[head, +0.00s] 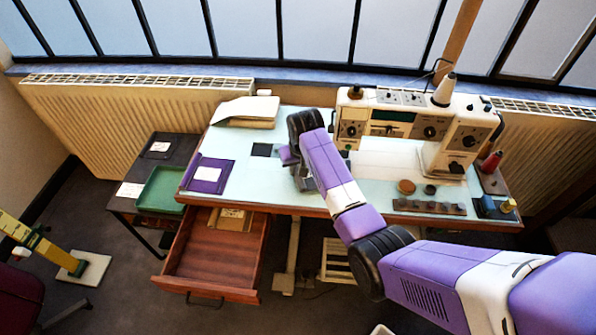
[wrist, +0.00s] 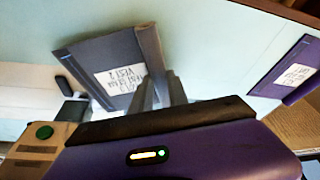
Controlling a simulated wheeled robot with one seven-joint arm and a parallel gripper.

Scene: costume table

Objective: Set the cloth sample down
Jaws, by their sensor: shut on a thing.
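The cloth sample (wrist: 98,58) is a flat grey piece with a thick strip along its right side and a white written label, seen in the wrist view. My gripper (wrist: 162,92) is shut on that strip, its two grey fingers close together at the near right end. In the head view my gripper (head: 303,178) is low over the pale table (head: 238,190), left of the sewing machine, and my arm mostly hides the sample. I cannot tell whether the sample touches the tabletop.
A purple labelled sample (head: 207,174) lies at the table's left; it also shows in the wrist view (wrist: 288,72). A dark square (head: 262,150) lies left of my gripper. The sewing machine (head: 410,125) stands right. A wooden drawer (head: 215,255) is open below the front edge.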

